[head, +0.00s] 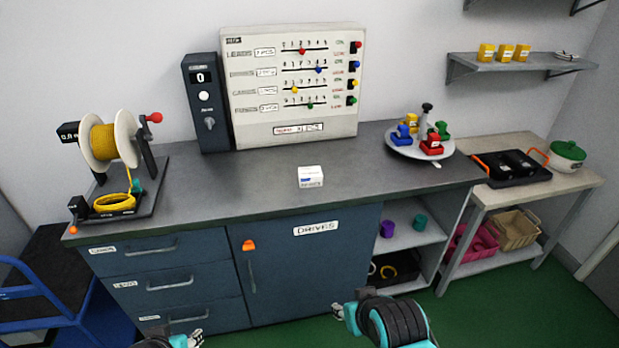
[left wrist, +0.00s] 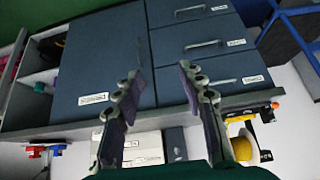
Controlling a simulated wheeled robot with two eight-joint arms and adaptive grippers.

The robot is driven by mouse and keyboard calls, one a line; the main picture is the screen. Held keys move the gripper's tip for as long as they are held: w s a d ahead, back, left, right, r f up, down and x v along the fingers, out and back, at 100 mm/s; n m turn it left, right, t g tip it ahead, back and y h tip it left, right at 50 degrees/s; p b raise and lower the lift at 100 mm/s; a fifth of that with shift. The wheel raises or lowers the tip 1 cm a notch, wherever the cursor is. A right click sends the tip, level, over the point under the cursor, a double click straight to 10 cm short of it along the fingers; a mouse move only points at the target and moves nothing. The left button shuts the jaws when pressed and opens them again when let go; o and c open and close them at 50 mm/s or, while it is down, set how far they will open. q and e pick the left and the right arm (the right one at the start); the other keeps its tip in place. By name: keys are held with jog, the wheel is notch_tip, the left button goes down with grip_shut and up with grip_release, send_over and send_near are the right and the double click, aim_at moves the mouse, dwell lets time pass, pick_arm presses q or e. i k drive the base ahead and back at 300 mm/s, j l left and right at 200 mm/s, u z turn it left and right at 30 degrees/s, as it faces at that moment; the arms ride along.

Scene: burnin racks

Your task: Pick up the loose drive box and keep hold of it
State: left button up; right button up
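The loose drive box (head: 311,177) is a small white carton with a blue mark on its front. It stands alone on the dark counter (head: 245,190) in the head view, and nothing touches it. I cannot make it out in the left wrist view. My left gripper (head: 194,340) is low in front of the cabinet, well short of the box. In the left wrist view its two fingers (left wrist: 158,92) are apart with nothing between them. My right gripper (head: 340,312) is at the bottom centre, also away from the box; its opening is too small to judge.
A wire spool stand (head: 112,150) is at the counter's left, a slider panel (head: 293,85) and a dark control box (head: 206,100) at the back, a round tray (head: 400,151) at the right. The DRIVES cabinet door (head: 300,270) is shut. Counter around the box is clear.

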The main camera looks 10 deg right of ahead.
aim_at(311, 176)
jog(key=i+z, duration=0.3)
jog(key=i, duration=0.35)
jog(key=i+j+z, duration=0.15)
jog(key=i+z, duration=0.15)
jog(key=i, duration=0.35)
